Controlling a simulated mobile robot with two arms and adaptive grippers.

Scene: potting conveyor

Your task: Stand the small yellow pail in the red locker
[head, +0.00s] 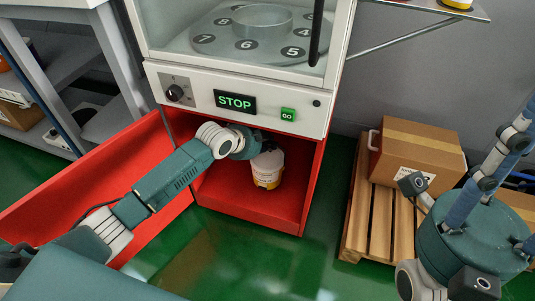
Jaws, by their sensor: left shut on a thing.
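A small white pail with a yellow band (267,170) is inside the open red locker (250,207), under the machine's front panel. It looks upright and near the locker floor; I cannot tell whether its base touches. My left arm reaches in from the left, and my left gripper (266,147) is shut on the top of this pail. The fingers are dark and small, and partly hidden by the wrist. My right gripper is not in view.
The red locker door (90,185) stands open to the left. Above are a STOP display (235,101), a green GO button (288,114) and a numbered turntable (250,42). A cardboard box (415,152) sits on a wooden pallet (370,225) at right. Green floor in front is clear.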

